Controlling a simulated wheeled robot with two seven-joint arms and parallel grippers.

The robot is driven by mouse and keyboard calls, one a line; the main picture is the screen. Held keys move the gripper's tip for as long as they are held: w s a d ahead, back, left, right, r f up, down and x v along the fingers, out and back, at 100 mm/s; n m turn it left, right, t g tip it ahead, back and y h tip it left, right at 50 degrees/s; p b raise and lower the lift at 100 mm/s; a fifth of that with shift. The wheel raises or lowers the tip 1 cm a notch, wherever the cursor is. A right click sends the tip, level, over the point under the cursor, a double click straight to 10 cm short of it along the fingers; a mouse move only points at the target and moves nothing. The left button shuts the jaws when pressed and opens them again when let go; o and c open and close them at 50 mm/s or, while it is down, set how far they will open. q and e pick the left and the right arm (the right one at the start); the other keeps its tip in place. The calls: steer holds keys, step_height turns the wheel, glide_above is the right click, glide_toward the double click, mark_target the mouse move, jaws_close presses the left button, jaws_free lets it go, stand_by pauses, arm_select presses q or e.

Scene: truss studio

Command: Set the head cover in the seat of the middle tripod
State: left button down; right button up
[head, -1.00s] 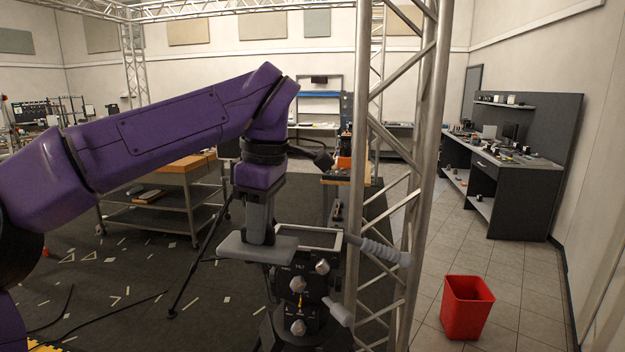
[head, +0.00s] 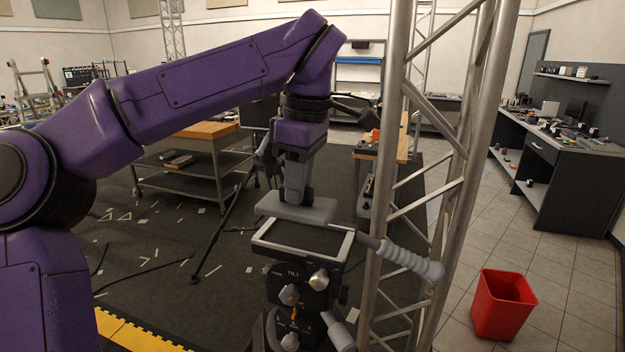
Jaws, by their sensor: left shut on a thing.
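The middle tripod's black head (head: 305,275), marked TILT, stands in front of me with several knobs and a ribbed grey handle. Its seat (head: 262,240) on top is a dark recess with a pale rim and looks empty. My left gripper (head: 295,192) points down and is shut on the head cover (head: 318,211), a flat light-grey plate. The cover looks level. It overlaps the seat's far edge in the picture; I cannot tell its height above it. The gripper's fingers are largely hidden. My right gripper is not in view.
A metal truss column (head: 388,180) stands close to the right of the tripod head. A red bin (head: 503,305) is on the floor at the right. A wheeled cart (head: 190,185) is behind at the left; a workbench (head: 550,160) stands at the right wall.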

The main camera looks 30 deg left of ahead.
mark_target(307, 207)
arm_select(q)
steer(key=shift+s+f+b, duration=0.3)
steer(key=shift+f+b, duration=0.5)
steer(key=shift+f, duration=0.05)
steer(key=w+f+b, duration=0.1)
steer(key=w+f, duration=0.2)
steer(key=shift+w+d+b, duration=0.1)
steer(key=shift+w+b, duration=0.05)
steer(key=shift+b, duration=0.25)
steer(key=shift+s+f, duration=0.1)
steer(key=shift+s, duration=0.8)
steer(key=shift+w+f, duration=0.1)
steer(key=shift+w, duration=0.4)
steer(key=shift+s, duration=0.35)
steer(key=shift+w+d, duration=0.1)
steer(key=shift+w, duration=0.1)
steer(key=shift+s, duration=0.15)
